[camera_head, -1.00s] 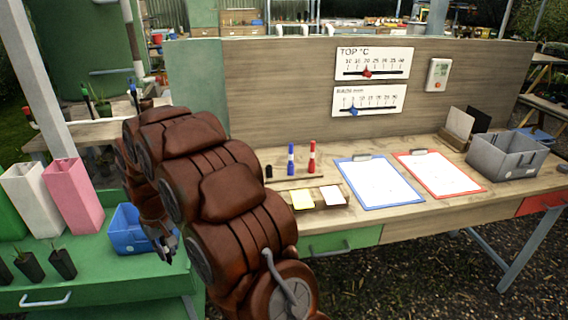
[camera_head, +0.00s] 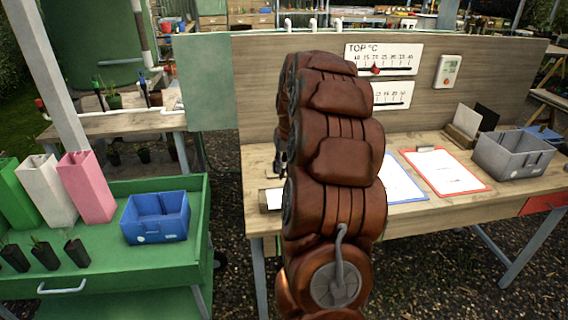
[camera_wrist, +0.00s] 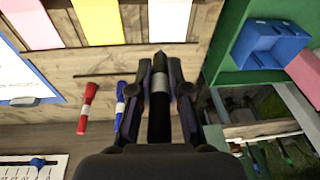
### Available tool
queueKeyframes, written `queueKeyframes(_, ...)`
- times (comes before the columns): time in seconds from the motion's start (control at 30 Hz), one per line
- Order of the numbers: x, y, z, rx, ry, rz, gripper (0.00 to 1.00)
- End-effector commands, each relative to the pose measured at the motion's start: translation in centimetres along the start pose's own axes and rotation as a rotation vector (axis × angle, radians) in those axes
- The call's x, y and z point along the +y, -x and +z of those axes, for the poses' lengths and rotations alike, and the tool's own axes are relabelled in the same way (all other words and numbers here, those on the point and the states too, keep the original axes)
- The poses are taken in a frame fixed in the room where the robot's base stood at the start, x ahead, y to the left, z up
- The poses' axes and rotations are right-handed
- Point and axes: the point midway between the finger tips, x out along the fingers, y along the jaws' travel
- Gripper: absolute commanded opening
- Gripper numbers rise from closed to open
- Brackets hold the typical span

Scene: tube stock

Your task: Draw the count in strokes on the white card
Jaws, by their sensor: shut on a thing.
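The white card (camera_wrist: 170,18) lies flat on the wooden bench at the top of the wrist view; the part in view looks blank. In the head view a white card (camera_head: 270,200) shows just left of my arm. My gripper (camera_wrist: 160,78) is shut on a black marker (camera_wrist: 159,100) with a pale band. The marker's dark end points toward the white card and appears apart from it. In the head view my arm hides most of the gripper and the marker.
A yellow card (camera_wrist: 98,20) and a pale pinkish card (camera_wrist: 34,22) lie beside the white one. Clipboards, a grey bin (camera_head: 512,155) and a blue crate (camera_head: 155,217) are clear of my arm.

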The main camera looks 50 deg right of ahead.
Motion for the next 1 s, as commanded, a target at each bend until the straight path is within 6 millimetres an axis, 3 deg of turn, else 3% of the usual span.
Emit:
queueKeyframes(0.63,0.5,-3.3,0.6,0.001,-0.004,0.0,0.0)
queueKeyframes(1.0,0.5,-3.6,0.7,0.002,-0.003,0.0,0.0)
